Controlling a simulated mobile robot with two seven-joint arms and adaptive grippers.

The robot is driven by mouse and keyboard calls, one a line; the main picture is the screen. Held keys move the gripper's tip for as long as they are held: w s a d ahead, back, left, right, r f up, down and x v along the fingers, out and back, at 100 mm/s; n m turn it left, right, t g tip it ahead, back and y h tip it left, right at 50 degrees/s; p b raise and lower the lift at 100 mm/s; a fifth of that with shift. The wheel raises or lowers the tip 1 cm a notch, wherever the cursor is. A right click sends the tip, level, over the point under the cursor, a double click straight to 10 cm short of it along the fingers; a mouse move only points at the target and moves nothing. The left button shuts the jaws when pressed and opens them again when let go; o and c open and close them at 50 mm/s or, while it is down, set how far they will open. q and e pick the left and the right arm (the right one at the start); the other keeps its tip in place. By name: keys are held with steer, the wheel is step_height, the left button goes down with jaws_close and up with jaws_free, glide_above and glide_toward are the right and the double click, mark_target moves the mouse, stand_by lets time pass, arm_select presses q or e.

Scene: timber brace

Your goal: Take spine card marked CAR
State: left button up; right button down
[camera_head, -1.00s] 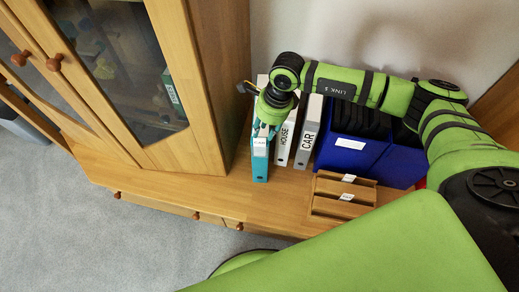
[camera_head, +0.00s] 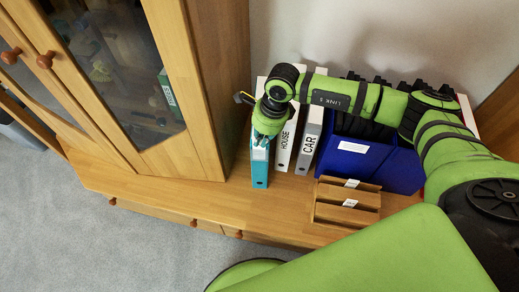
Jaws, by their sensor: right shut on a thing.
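My right gripper (camera_head: 262,140) reaches down over the teal binder (camera_head: 260,177) at the left end of the binder row. It is shut at a small white card (camera_head: 260,154) at the top of that binder's spine; its fingertips are mostly hidden and the card's print is too small to read. The letters CAR show on the spine of a grey binder (camera_head: 308,146), to the right of a white binder marked HOUSE (camera_head: 286,145). A wooden card tray (camera_head: 332,211) holds small white cards (camera_head: 350,203) too small to read. My left gripper is not in view.
A blue box (camera_head: 350,147) with black contents stands right of the binders. A wooden cabinet with glass doors (camera_head: 200,90) rises close on the left. The wooden top (camera_head: 215,198) is clear in front of the binders.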

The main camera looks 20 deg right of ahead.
steer(key=shift+r, duration=0.15)
steer(key=shift+w+r+p, duration=0.1)
steer(key=shift+r+p, duration=0.75)
steer(key=shift+r, duration=0.6)
steer(key=a+p+v, duration=0.1)
steer(key=p+v, duration=0.4)
steer(key=v, duration=0.2)
steer(key=shift+w+r, duration=0.25)
steer(key=shift+r, duration=0.3)
steer(key=shift+a, duration=0.1)
